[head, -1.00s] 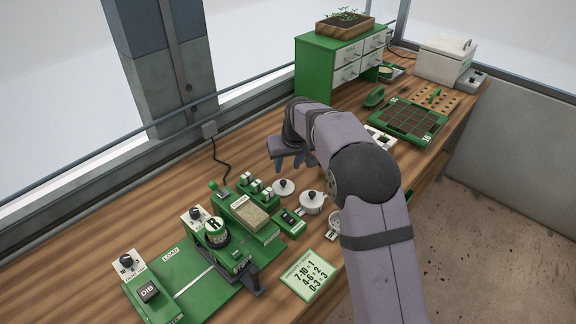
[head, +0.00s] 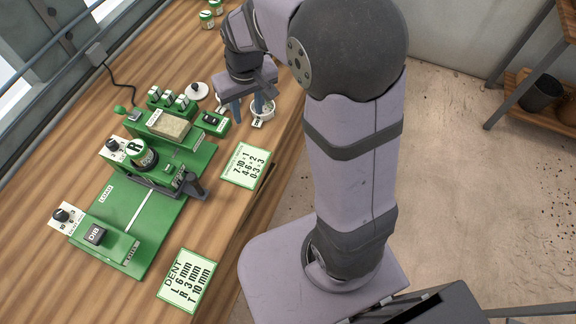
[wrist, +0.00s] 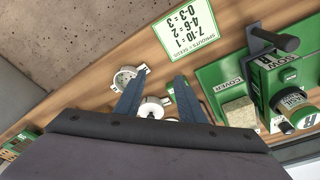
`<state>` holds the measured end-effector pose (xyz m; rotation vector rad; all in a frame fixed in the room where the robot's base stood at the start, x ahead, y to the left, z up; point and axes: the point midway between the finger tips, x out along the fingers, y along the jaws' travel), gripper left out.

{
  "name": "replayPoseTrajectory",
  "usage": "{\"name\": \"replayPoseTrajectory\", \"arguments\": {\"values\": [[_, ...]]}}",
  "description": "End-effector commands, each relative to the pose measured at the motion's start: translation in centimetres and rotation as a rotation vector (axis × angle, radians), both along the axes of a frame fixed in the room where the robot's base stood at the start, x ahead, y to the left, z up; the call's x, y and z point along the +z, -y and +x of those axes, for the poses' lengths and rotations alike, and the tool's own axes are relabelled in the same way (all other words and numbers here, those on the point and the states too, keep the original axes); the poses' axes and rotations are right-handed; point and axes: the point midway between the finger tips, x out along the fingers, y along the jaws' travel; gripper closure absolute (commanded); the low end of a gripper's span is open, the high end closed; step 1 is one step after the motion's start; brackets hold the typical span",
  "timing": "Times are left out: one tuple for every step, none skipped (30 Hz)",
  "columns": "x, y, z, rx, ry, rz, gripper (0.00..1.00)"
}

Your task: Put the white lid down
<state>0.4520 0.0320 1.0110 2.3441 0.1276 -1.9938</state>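A white lid with a dark knob (head: 196,91) lies on the bench left of my gripper in the head view. My gripper (head: 247,108) points down over the bench, its fingers apart. In the wrist view, a round white lidded piece with a dark knob (wrist: 151,110) shows between the spread fingers (wrist: 158,80); its lower part is hidden by the gripper body. I see no finger clearly closed on it.
The green seeder (head: 128,215) with dials and levers fills the bench at left. A green-white card (head: 245,166) and a DENT card (head: 187,279) lie near the front edge. Small green switch blocks (head: 214,122) stand close to my gripper. Bare wood (head: 225,225) lies between the cards.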

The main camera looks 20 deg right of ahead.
Motion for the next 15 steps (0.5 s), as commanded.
{"name": "replayPoseTrajectory", "arguments": {"values": [[-0.3, 0.8, -2.8, -0.018, -0.023, -0.002, 0.64], [-0.6, 1.1, -4.3, -0.029, -0.038, -0.004, 0.64], [-0.9, 1.6, -6.2, -0.040, -0.057, -0.006, 0.64], [-1.2, 1.8, -7.6, -0.048, -0.070, -0.008, 0.64], [-1.5, 2.1, -8.9, -0.056, -0.082, -0.009, 0.64], [-1.8, 2.4, -10.5, -0.065, -0.096, -0.011, 0.64], [-2.1, 2.6, -11.6, -0.071, -0.106, -0.012, 0.64], [-2.3, 2.7, -12.6, -0.077, -0.116, -0.012, 0.64], [-2.6, 2.9, -13.8, -0.083, -0.127, -0.014, 0.64], [-2.8, 3.0, -14.5, -0.088, -0.133, -0.014, 0.64], [-2.9, 3.0, -15.2, -0.092, -0.139, -0.014, 0.64], [-3.1, 3.1, -15.9, -0.096, -0.146, -0.015, 0.64], [-3.2, 3.2, -16.3, -0.099, -0.150, -0.015, 0.64], [-3.3, 3.2, -16.7, -0.101, -0.154, -0.015, 0.64], [-3.4, 3.2, -17.0, -0.103, -0.157, -0.015, 0.64]]}}
